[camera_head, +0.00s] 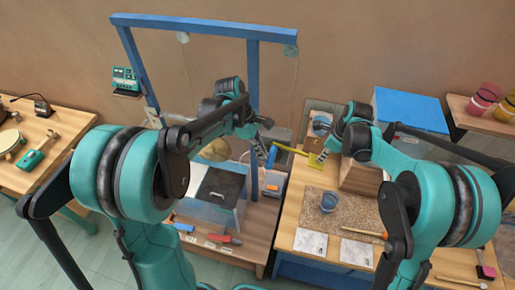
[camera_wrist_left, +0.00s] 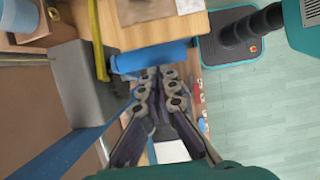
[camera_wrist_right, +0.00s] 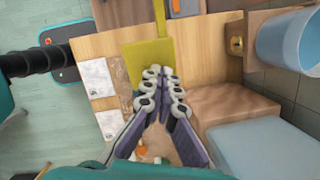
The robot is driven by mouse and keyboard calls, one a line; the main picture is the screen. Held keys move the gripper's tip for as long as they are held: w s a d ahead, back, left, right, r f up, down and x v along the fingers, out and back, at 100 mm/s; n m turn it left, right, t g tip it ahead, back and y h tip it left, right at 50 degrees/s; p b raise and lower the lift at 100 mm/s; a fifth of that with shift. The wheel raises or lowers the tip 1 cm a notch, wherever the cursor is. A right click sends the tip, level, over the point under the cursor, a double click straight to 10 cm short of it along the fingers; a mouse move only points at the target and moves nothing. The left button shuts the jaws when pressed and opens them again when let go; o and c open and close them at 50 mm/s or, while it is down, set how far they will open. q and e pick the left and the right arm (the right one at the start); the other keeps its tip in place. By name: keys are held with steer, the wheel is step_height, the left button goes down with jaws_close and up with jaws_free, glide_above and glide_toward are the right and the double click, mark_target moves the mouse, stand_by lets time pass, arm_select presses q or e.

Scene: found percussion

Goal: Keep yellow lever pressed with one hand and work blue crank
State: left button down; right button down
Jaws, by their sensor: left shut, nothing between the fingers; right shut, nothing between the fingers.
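The yellow lever (camera_head: 290,149) reaches from the blue frame toward the worktable and ends in a flat yellow plate (camera_wrist_right: 146,58). My right gripper (camera_head: 323,155) is shut, with its fingertips at the near edge of that plate in the right wrist view (camera_wrist_right: 161,76). I cannot tell if they press on it. The blue crank handle (camera_wrist_left: 155,57) lies crosswise just beyond my left gripper (camera_wrist_left: 158,75) in the left wrist view. The handle also shows small in the head view (camera_head: 272,156). The left gripper is shut and empty, its fingertips close to or touching the handle.
A grey box (camera_wrist_left: 75,85) stands beside the crank. A blue cup (camera_head: 329,201) and white sheets (camera_head: 310,242) lie on the right worktable. A large blue box (camera_head: 411,110) is behind my right arm. The tall blue frame (camera_head: 253,100) rises by my left arm.

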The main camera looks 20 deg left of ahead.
mark_target(271, 157)
arm_select(q)
steer(key=shift+d, duration=0.15)
steer(key=shift+d+y, duration=0.3)
steer(key=shift+y, duration=0.1)
steer(key=shift+d+y, duration=0.8)
steer(key=shift+d, duration=0.25)
steer(key=d+f+y, duration=0.2)
steer(key=d+f, duration=0.7)
steer(key=d, duration=0.1)
steer(key=shift+d+r, duration=0.1)
stand_by(1.0)
